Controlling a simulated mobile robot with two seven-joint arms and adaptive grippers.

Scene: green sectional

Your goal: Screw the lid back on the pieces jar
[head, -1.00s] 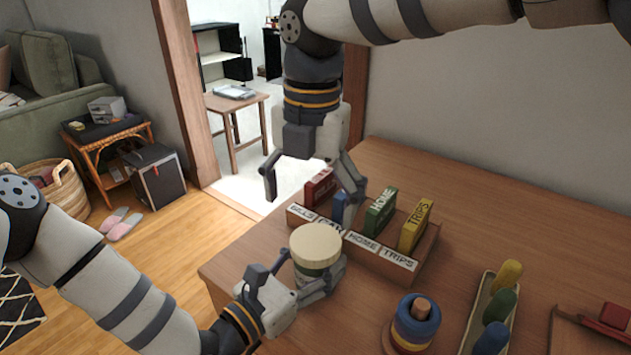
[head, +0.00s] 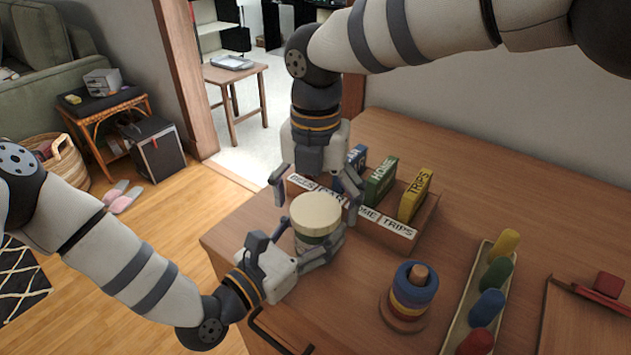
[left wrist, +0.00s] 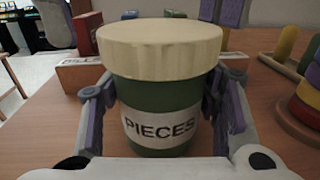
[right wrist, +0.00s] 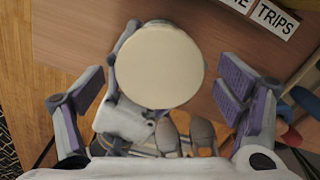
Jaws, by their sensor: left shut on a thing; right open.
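The pieces jar (left wrist: 157,130) is green with a white PIECES label and stands upright on the table. Its wide cream lid (head: 316,212) sits on top and looks level in the left wrist view (left wrist: 160,45); whether it is threaded on cannot be told. My left gripper (head: 318,252) is shut around the jar's body, one finger on each side. My right gripper (head: 312,196) points down just above and behind the lid, fingers spread wide. In the right wrist view the round lid (right wrist: 159,66) lies between and beyond the open fingers, untouched.
A wooden sorter box (head: 425,222) with labelled BILLS, HOME and TRIPS slots stands close behind the jar. A ring stacker (head: 412,290) and a tray of coloured pegs (head: 455,335) stand to the right. The table's left edge is near the jar.

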